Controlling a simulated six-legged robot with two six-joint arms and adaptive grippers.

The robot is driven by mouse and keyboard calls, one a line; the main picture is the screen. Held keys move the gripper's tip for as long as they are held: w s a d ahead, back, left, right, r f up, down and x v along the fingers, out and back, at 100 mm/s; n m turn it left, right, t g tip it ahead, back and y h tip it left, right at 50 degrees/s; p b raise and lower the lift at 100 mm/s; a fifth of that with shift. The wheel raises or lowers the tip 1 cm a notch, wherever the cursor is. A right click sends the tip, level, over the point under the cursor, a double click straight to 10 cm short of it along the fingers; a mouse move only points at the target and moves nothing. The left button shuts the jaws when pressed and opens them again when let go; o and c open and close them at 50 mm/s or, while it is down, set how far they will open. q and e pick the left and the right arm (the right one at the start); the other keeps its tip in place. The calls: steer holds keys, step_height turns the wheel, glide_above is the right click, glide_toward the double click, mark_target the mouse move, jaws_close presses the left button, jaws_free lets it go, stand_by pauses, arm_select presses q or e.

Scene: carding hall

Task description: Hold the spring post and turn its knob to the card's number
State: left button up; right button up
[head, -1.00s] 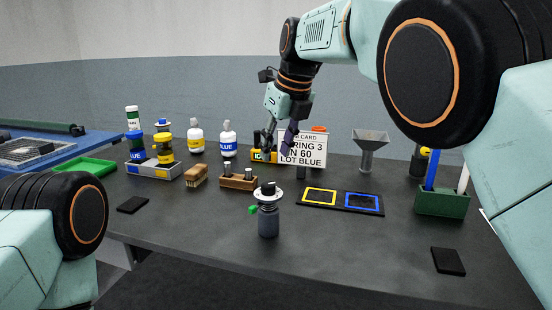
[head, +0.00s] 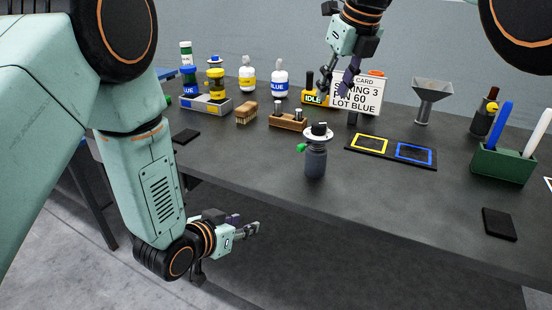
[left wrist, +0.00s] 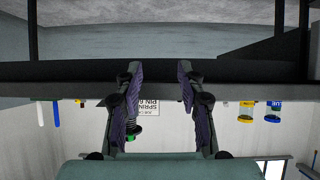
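The spring post (head: 316,162) stands upright on the dark table near its front edge, with a white dial and black knob (head: 319,129) on top and a green tab at its left. The card (head: 358,94) behind it reads SPRING 3, PIN 60, LOT BLUE. My left gripper (head: 252,229) is low, in front of the table edge, left of and below the post, touching nothing. Its fingers are apart and empty in the left wrist view (left wrist: 158,95). The dial's numbers are too small to read.
A wooden block with pins (head: 288,122) and a brush (head: 247,114) lie behind the post. A mat with yellow and blue squares (head: 392,150) lies right of it. A green holder (head: 503,165) and black pad (head: 499,224) are further right.

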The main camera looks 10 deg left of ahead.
arm_select(q)
steer(key=w+d+r+m+t+h, duration=0.2)
steer(key=w+d+r+t+h, duration=0.25)
steer(key=r, duration=0.55)
steer(key=m+h, duration=0.1)
steer(key=h, duration=0.1)
glide_toward(299, 147)
steer(key=x, duration=0.3)
steer(key=shift+g, duration=0.45)
steer(key=shift+x, duration=3.85)
steer(key=shift+w+a+r, duration=0.1)
steer(key=shift+a+r, duration=0.05)
steer(key=shift+r, duration=0.05)
steer(key=shift+c, duration=0.5)
jaws_close()
